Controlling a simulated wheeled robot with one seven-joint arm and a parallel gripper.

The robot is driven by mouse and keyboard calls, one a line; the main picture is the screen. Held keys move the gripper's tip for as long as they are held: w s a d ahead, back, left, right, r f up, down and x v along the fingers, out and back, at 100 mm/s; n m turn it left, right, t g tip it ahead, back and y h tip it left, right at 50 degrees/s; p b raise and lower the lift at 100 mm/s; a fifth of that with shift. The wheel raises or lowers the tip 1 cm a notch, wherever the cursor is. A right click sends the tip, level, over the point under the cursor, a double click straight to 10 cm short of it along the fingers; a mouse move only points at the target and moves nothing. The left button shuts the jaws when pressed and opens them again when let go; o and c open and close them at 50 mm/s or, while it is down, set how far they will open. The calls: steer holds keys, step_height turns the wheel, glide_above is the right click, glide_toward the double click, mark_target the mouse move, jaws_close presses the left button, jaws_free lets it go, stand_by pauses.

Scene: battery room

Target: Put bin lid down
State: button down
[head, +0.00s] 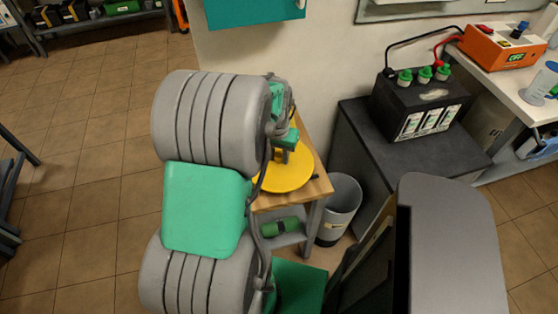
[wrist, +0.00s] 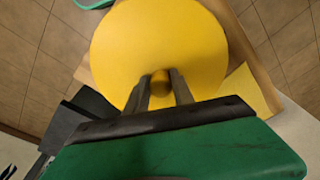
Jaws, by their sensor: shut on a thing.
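The bin lid (head: 287,175) is a flat, round yellow disc. In the head view it shows over the small wooden-topped table, partly hidden by my arm. My gripper (wrist: 160,82) is shut on that knob, one finger on each side. I cannot tell whether the lid touches the tabletop. A grey bin (head: 341,208) stands open on the floor right of the table.
The wooden table (head: 318,187) has a lower shelf with a green rolled item (head: 281,227). A dark cabinet (head: 400,150) with a black battery (head: 418,105) on it stands right of the bin. An orange charger (head: 505,45) sits on the white bench.

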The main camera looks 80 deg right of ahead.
mark_target(279, 162)
steer(key=shift+f, duration=1.35)
steer(key=shift+f, duration=0.1)
steer(key=shift+f, duration=0.2)
steer(key=c, duration=1.1)
jaws_free()
steer(key=shift+r, duration=0.1)
